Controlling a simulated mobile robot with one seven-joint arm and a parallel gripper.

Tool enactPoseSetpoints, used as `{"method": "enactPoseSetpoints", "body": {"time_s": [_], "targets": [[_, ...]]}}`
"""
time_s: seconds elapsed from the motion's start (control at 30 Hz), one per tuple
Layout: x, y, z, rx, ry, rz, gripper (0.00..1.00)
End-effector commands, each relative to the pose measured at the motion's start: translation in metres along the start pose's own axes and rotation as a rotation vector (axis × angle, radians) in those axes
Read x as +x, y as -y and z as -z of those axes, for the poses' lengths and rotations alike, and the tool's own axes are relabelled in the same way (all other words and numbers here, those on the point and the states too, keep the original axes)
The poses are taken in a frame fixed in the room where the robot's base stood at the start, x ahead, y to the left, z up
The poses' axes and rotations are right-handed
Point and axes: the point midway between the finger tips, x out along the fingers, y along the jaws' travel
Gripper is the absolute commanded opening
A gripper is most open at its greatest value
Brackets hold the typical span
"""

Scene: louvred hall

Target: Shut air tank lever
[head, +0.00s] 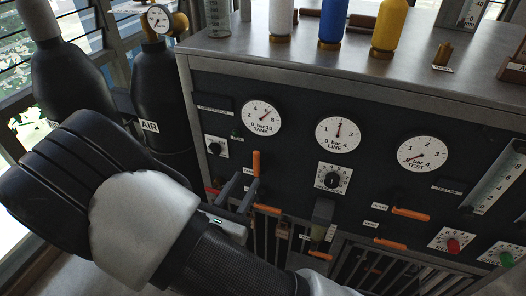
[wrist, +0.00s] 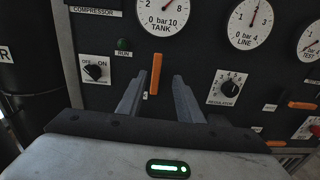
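An orange lever (head: 256,163) stands upright on the dark panel, below the TANK gauge (head: 261,117). It also shows in the wrist view (wrist: 155,74). I cannot read its small label. My gripper (head: 238,184) is open, with its two fingers pointing at the panel. In the wrist view my gripper (wrist: 160,76) shows the lever between its fingertips, closer to the left finger; no contact is clear. A black tank labelled AIR (head: 160,90) stands left of the panel, with a small gauge (head: 159,18) and brass fitting on top. Its lower part is hidden behind my arm.
Other orange handles lie level, one at the right (head: 410,214) and one lower left (head: 267,208). A regulator knob (head: 333,180) sits right of the lever. An OFF/ON switch (wrist: 95,70) is to its left. Coloured bottles (head: 333,22) stand on the metal top.

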Motion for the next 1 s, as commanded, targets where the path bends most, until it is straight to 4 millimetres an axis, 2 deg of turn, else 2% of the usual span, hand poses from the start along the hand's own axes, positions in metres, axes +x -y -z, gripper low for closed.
{"method": "enactPoseSetpoints", "body": {"time_s": [0.1,0.27,0.73,1.0], "targets": [[0.0,-0.006,0.004,-0.017,0.008,-0.03,0.33],[0.013,-0.006,0.004,-0.016,0.008,-0.027,0.33],[0.08,-0.007,0.004,-0.015,0.006,-0.025,0.33],[0.085,-0.007,0.003,-0.015,0.006,-0.025,0.33]]}}
